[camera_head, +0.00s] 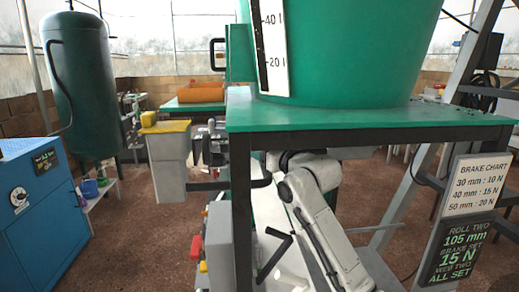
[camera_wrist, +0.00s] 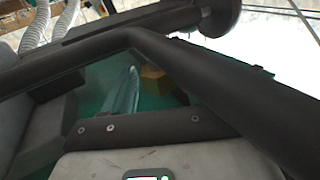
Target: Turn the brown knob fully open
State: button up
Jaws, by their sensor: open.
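I cannot make out the brown knob for certain in either view. A small brown-and-yellow block (camera_wrist: 152,78) shows in the wrist view, beyond a dark bent bar (camera_wrist: 235,80); I cannot tell whether it is the knob. Part of my gripper (camera_wrist: 150,128) fills the bottom of the wrist view. It is open, and nothing shows held in it. Its fingertips are not clear. In the head view my white arm is partly behind the leg of the green-topped stand, and its gripper end cannot be made out.
A green stand (camera_head: 350,120) bears a large green tank (camera_head: 350,50). Sign boards (camera_head: 470,185) stand at right. Open brown floor (camera_head: 125,235) lies left of centre.

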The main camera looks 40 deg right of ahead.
jog(key=shift+w+d, duration=0.1)
jog(key=shift+w, duration=0.75)
jog(key=c, duration=0.9)
jog(key=shift+c, duration=0.2)
